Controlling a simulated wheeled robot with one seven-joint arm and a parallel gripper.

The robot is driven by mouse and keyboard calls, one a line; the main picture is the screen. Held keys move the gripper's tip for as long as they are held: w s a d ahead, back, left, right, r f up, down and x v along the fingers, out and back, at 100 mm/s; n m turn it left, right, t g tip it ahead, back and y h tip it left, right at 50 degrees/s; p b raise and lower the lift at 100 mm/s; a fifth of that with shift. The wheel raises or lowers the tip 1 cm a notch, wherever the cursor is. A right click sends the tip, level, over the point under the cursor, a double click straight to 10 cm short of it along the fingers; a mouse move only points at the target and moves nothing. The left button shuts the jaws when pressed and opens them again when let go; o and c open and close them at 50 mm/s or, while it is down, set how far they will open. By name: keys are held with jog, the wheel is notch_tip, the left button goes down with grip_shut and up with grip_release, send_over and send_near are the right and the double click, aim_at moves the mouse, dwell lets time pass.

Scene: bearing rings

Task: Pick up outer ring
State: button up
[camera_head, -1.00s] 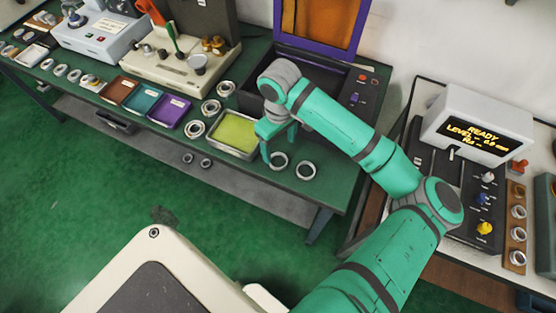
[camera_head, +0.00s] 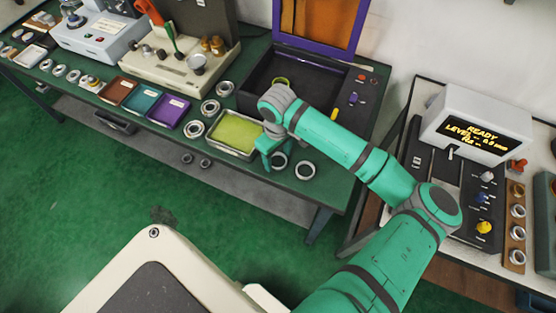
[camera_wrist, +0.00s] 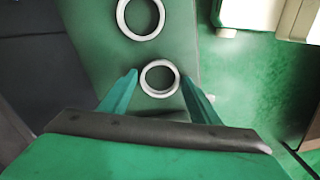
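Two plain grey rings lie on the front right of the green bench top. The left ring (camera_head: 279,161) is close beside my gripper (camera_head: 267,158) in the head view, partly hidden by it. The right ring (camera_head: 305,171) lies free in the open. In the wrist view the nearer ring (camera_wrist: 159,78) sits between the two fingertips of my gripper (camera_wrist: 163,84). The other ring (camera_wrist: 141,17) lies further up, outside the fingers. I cannot tell which is called the outer ring.
A tray with a yellow-green pad (camera_head: 235,134) is just left of my gripper. More rings (camera_head: 210,107) lie further left. A dark open case (camera_head: 263,90) with a purple-framed lid stands behind. The bench's front edge is close.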

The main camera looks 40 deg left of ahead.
jog(key=c, duration=0.7)
